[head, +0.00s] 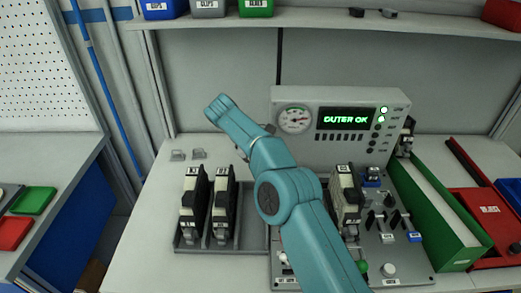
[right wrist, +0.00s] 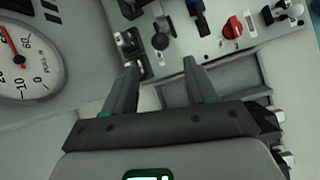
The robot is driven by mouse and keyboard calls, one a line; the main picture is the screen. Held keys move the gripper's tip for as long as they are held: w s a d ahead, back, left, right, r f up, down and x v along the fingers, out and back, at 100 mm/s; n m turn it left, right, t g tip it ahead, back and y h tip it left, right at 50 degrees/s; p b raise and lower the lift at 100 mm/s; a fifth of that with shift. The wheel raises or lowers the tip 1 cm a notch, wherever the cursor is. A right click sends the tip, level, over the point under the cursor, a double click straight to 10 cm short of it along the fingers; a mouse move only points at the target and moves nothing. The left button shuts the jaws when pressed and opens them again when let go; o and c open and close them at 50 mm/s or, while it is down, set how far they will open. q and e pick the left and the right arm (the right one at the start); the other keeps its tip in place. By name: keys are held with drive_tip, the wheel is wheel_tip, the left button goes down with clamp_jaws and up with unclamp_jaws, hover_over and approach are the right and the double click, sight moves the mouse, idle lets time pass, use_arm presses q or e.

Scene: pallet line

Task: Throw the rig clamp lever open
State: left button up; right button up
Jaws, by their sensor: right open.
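The rig plate (head: 410,268) is on the bench, with several levers and knobs; I cannot tell for sure which is the clamp lever. In the right wrist view a dark ball-ended lever (right wrist: 160,41) stands on the plate beside a metal bracket (right wrist: 130,48). My right gripper (right wrist: 160,66) is open and empty. Its fingertips point towards that lever, which shows just beyond the gap between them; contact is not visible. In the head view my teal arm crosses the middle and hides the plate's left part; its gripper cannot be made out there. My left gripper is not in view.
A gauge panel (head: 345,100) reading "OUTER OK" stands behind the plate. A tray (head: 190,247) with two dark-and-cream units is at left, a green bin (head: 432,215) and red tray (head: 485,222) at right. A red knob (right wrist: 232,27) is near the lever.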

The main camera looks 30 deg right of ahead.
drive_tip(key=p+v, duration=0.3)
drive_tip(key=v, duration=0.1)
drive_tip(key=shift+a+r, duration=0.15)
drive_tip(key=shift+r, duration=0.05)
drive_tip(key=shift+s, duration=0.1)
idle(0.7)
